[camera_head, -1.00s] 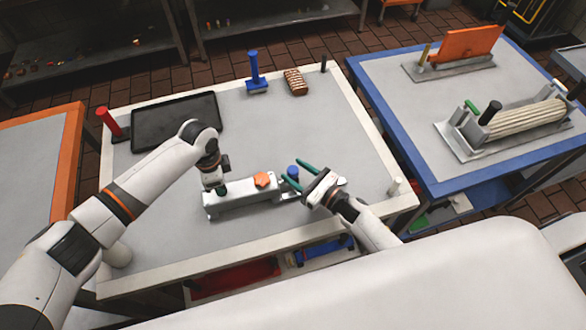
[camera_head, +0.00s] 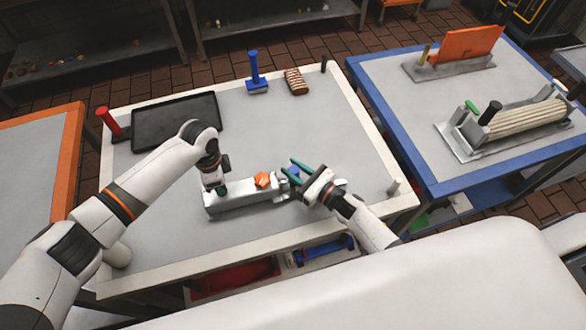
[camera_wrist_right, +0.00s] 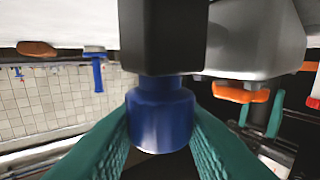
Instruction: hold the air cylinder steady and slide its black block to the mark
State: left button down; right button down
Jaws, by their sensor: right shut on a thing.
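The air cylinder (camera_head: 250,196) is a long grey body lying on the white-edged table, with an orange knob (camera_head: 262,179) on top. A blue knob (camera_head: 293,171) sits near its right end; it also shows in the right wrist view (camera_wrist_right: 162,115), joined to a black block (camera_wrist_right: 162,38). My right gripper (camera_head: 297,167) has its green fingers on both sides of the blue knob and is shut on it. My left gripper (camera_head: 219,190) is at the cylinder's left end; its grip is too small to tell. The black block is not clear in the head view, and I cannot make out the mark.
A black tray (camera_head: 176,121), a red-handled tool (camera_head: 110,122), a blue stand (camera_head: 255,75) and a brown striped block (camera_head: 296,81) sit at the back of the table. A small grey post (camera_head: 393,187) stands at the right edge. The table's middle is clear.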

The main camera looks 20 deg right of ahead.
jog(key=d, duration=1.2)
jog(key=c, duration=1.1)
grip_release()
notch_tip(320, 180, up, 10)
jog(key=o, duration=0.3)
